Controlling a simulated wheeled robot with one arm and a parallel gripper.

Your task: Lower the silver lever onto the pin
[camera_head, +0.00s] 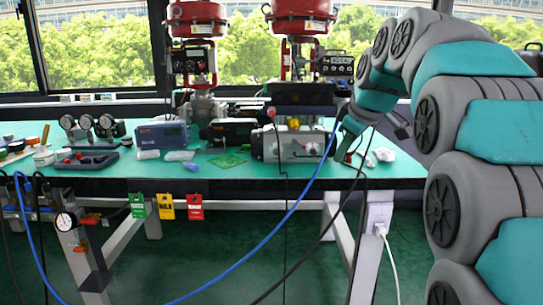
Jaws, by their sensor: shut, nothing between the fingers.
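My arm reaches in from the right and bends down over the green bench. My gripper (343,150) is at its end, small and dark, at the right end of a silver cylindrical valve actuator (270,145). The fingers look shut with nothing held, and I cannot tell whether they touch the actuator. A black unit (300,100) sits above the actuator, with small red and yellow parts nearby. I cannot make out the silver lever or the pin at this size; the arm's end may hide them.
Two red-topped valves (196,12) (301,20) stand at the back. A blue box (162,135), gauges (87,122) and a dark tray (86,161) lie to the left. A blue hose (262,243) and dark cables hang across the bench front. The left front bench surface is partly clear.

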